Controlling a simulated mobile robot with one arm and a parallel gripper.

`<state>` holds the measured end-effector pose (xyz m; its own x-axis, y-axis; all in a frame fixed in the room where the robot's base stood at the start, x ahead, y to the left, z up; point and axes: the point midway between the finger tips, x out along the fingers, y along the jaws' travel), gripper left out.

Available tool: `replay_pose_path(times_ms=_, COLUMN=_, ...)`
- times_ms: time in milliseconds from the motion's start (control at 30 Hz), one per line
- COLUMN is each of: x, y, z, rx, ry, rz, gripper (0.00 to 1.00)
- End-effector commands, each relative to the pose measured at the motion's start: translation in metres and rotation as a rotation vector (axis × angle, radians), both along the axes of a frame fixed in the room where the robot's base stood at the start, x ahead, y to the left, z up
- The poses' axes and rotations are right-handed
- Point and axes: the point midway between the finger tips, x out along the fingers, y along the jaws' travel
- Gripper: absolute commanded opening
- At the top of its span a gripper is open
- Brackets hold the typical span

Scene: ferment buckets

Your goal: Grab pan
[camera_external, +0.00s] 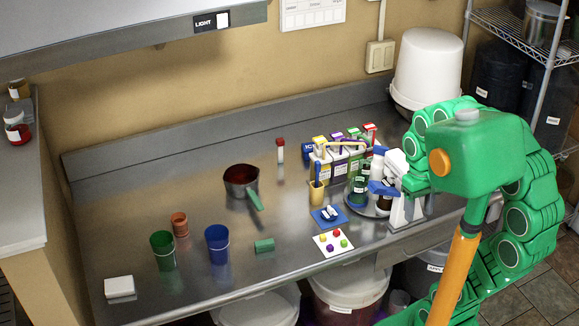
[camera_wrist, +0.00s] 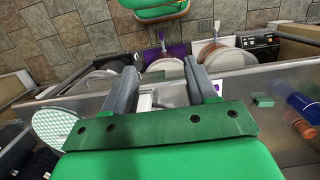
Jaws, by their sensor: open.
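The pan (camera_external: 237,188) is dark red inside with a green handle (camera_external: 255,200), and it sits upright on the metal counter left of centre in the external view. The handle points toward the front right. I cannot make out the pan in the wrist view. My gripper (camera_wrist: 165,68) is open, with two grey fingers apart and nothing held between them. In the external view my green arm stands at the right end of the counter, well apart from the pan. The fingers are hard to tell there among white and blue items.
The counter around the pan is clear.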

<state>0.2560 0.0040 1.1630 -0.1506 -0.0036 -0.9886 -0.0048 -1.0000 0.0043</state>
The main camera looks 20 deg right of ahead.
Motion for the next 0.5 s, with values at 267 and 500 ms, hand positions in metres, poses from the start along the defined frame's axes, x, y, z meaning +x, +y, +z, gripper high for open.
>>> replay_pose_path(times_ms=267, x=0.056, y=0.009, z=0.023, rx=-0.006, ry=-0.016, rz=-0.005, gripper=0.57)
replay_pose_path(times_ms=500, x=0.114, y=0.022, z=0.04, rx=-0.013, ry=-0.029, rz=-0.01, gripper=0.57)
